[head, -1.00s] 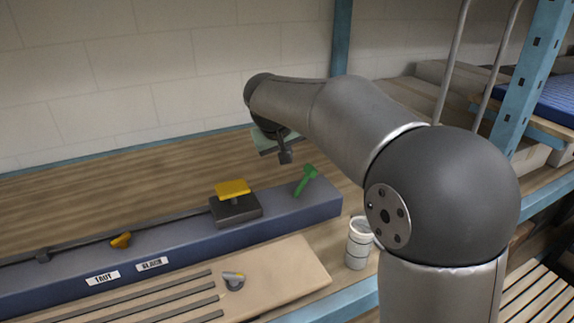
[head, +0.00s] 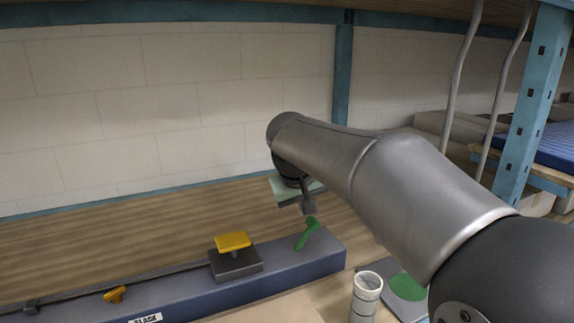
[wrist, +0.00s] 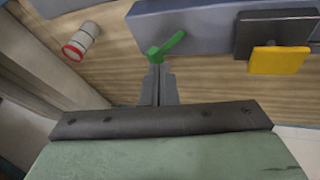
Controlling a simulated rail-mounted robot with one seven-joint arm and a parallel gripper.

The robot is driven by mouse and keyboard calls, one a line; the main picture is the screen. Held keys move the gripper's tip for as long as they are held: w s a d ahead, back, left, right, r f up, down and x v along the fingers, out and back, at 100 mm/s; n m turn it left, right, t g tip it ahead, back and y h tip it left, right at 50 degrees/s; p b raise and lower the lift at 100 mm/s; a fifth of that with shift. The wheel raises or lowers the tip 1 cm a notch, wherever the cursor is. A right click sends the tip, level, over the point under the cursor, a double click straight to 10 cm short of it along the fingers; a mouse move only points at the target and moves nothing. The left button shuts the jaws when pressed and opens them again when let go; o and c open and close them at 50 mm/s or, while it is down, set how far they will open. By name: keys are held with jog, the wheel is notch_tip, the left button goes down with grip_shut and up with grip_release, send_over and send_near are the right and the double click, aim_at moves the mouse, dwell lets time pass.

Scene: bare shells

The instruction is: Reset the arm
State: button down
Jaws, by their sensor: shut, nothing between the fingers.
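My gripper (head: 309,207) hangs at the end of my arm above the wooden bench, behind the blue-grey beam. In the wrist view my gripper (wrist: 159,72) has its two fingers together with nothing between them. A green lever (head: 307,233) stands on the right end of the beam (head: 325,262), just below the gripper in the head view. In the wrist view the green lever (wrist: 166,47) appears just beyond the fingertips; I cannot tell the exact gap.
A yellow-topped block (head: 233,242) and an orange knob (head: 115,295) sit on the beam. A white cup (head: 366,296) stands right of it, beside a green disc (head: 408,287). A blue shelf post (head: 530,110) rises at the right. The bench behind the beam is clear.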

jog(key=s+d+f+m+g, duration=0.1)
jog(key=s+d+f, duration=0.2)
jog(key=s+f, duration=0.3)
jog(key=s+d+f+m+g+y, duration=0.1)
jog(key=s+f, duration=0.5)
jog(key=s, duration=0.7)
jog(key=s+d+f+g+y, duration=0.1)
jog(key=s+d+f+g, duration=0.1)
jog(key=s+d+f, duration=0.4)
jog(key=s, duration=0.3)
jog(key=shift+s+f+m, duration=0.25)
jog(key=shift+s+m, duration=0.1)
jog(key=shift+m, duration=0.05)
